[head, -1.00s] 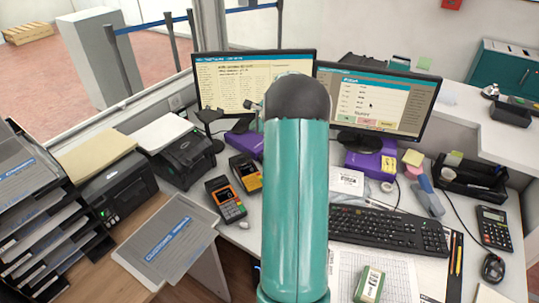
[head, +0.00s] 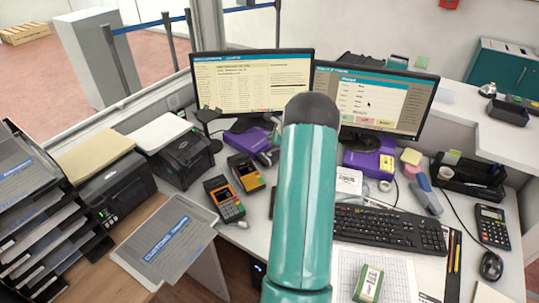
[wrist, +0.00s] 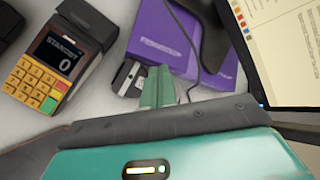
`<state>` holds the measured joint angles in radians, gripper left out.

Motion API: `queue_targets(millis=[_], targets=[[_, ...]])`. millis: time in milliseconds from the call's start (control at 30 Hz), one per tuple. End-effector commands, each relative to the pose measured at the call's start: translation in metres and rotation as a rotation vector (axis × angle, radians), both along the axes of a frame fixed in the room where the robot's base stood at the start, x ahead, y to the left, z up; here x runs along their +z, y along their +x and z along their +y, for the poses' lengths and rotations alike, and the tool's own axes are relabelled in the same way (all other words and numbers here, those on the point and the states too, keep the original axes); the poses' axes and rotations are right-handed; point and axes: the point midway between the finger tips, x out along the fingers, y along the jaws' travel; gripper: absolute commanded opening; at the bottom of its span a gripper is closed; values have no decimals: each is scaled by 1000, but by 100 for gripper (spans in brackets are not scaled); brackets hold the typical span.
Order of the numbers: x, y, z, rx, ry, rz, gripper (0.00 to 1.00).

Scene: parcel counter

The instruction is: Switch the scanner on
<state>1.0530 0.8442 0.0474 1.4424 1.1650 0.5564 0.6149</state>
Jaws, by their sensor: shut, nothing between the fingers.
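No label I can read names the scanner. A black device on a stand (head: 207,118) stands in front of the left monitor and may be it. A purple box (head: 243,141) lies on the counter beside it. The purple box also shows in the wrist view (wrist: 165,38), with a dark cable across it. A small black and pale block (wrist: 130,77) sits at its near edge, its detail too small to read. My gripper (wrist: 157,82) is shut and empty. Its teal fingers appear beside that block and the box edge; I cannot tell whether they touch. My arm hides most of the gripper in the head view.
A card terminal (wrist: 60,62) reading STANDBY 0 is left of my gripper in the wrist view. The left monitor (head: 250,80) rises close by. Another purple box (head: 370,163), a keyboard (head: 390,230) and printers (head: 180,152) crowd the counter.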

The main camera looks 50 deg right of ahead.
Motion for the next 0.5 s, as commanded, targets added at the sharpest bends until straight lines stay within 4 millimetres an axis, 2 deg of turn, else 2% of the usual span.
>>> queue_targets(millis=[33, 300, 500], targets=[[-9, 0, 0, -1, 4, 0, 0], [-43, 0, 0, 0, 3, 0, 0], [-57, 0, 0, 0, 1, 0, 0]])
